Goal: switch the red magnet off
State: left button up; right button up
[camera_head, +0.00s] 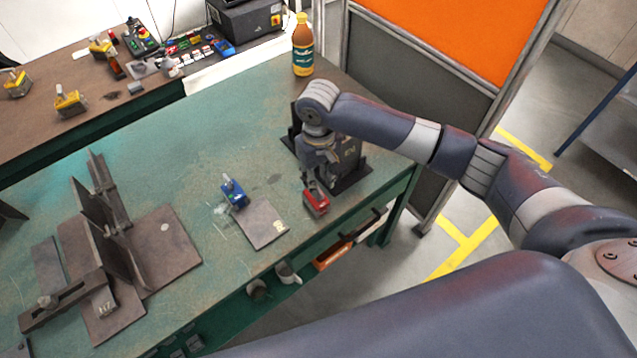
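The red magnet (316,203) sits on the green table, near its front right edge. My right gripper (314,172) is just behind and above it, pointing down. The fingers are small and dark against the dark plate behind them, so I cannot tell whether they are open or shut, or whether they touch the magnet. The magnet's switch is too small and partly hidden for me to read its position. My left gripper is not in view.
A blue magnet (234,194) stands beside a flat steel plate (261,226), left of the red magnet. A dark angled steel piece (352,176) stands behind my gripper. Welded plates (160,250) fill the table's left. A bottle (303,50) stands at the back.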

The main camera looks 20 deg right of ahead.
aim_at(319, 189)
jog(key=shift+f, duration=1.7)
grip_shut()
